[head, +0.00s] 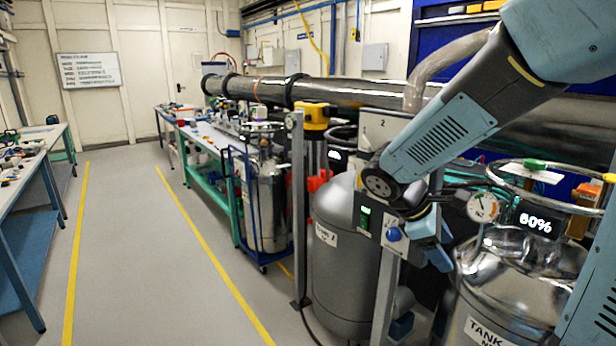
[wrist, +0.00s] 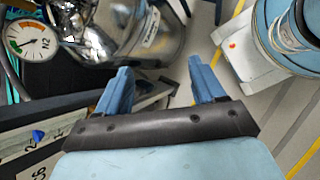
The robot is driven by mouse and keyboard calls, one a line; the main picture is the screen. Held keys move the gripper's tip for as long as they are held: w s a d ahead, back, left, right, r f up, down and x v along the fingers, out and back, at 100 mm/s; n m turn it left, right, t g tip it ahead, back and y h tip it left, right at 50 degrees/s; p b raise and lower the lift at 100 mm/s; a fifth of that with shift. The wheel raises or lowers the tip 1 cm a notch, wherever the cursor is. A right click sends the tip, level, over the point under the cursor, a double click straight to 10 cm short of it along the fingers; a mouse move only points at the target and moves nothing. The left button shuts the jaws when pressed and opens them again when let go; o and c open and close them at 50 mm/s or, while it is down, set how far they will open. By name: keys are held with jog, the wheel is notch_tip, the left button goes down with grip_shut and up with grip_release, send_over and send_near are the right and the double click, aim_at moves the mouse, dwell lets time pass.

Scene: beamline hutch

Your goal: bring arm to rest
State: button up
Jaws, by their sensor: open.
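My blue-grey arm reaches in from the upper right of the head view and bends down in front of the tanks. My gripper (head: 434,242) hangs at its lower end, beside the post with the blue knob (head: 393,234). In the wrist view the two blue fingers of my gripper (wrist: 161,88) stand well apart with nothing between them. The gap shows floor and the edge of the panel. A shiny tank (wrist: 150,40) lies beyond the fingers at the top.
A round gauge (head: 482,207) and a tank (head: 510,290) with a 60% display (head: 535,222) stand close right of my gripper. A grey tank (head: 335,250) stands to its left. A steel pipe (head: 330,92) runs behind. The floor between the yellow lines (head: 215,250) is clear.

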jog(key=s+a+r+m+t+y, duration=0.3)
jog(key=s+r+m+t+y, duration=0.2)
jog(key=s+r+m+y, duration=0.2)
jog(key=shift+s+a+r+m+t+y, duration=0.3)
jog(key=shift+s+r+m, duration=0.9)
jog(key=shift+s+m, duration=1.3)
jog(key=shift+w+m, duration=0.3)
jog(key=shift+w, duration=0.05)
